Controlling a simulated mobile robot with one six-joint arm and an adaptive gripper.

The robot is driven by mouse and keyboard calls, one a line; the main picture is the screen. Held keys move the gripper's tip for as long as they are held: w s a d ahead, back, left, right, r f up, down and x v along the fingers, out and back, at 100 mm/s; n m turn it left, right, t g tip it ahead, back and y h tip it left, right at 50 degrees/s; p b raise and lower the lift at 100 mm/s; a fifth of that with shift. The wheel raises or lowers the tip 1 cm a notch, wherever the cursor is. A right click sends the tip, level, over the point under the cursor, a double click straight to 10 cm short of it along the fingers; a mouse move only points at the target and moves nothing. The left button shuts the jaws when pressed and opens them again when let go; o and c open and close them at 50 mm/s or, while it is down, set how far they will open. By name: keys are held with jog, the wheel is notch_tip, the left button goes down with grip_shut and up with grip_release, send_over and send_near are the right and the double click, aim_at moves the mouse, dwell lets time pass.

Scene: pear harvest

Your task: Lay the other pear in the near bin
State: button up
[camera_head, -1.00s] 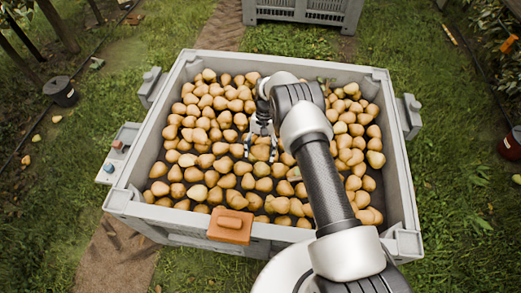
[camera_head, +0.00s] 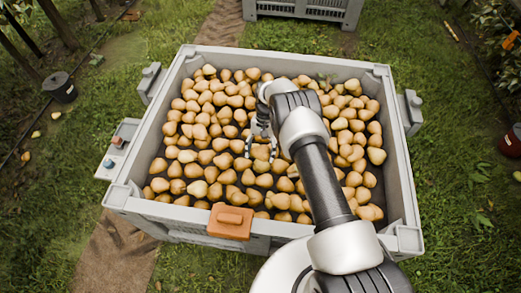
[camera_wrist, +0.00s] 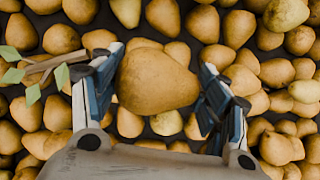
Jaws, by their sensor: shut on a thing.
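The near bin (camera_head: 398,178) is a large grey crate, filled with a layer of yellow-brown pears. My gripper (camera_head: 261,150) is inside its walls, low over the pears near the middle. In the wrist view my gripper (camera_wrist: 158,88) is shut on a pear (camera_wrist: 155,78), with one finger on each side of it. The held pear is yellow-brown and sits in front of the other pears. Whether it touches those below cannot be told.
A second grey bin (camera_head: 303,8) stands at the back on the grass. An orange block (camera_head: 230,221) sits on the near bin's front rim. A twig with green leaves (camera_wrist: 38,68) lies on the pears at the left. A dark bucket (camera_head: 60,89) stands at the left.

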jog(key=shift+f, duration=2.85)
jog(key=shift+f, duration=0.15)
jog(key=o, duration=1.3)
jog(key=shift+c, duration=0.2)
jog(key=v, duration=1.2)
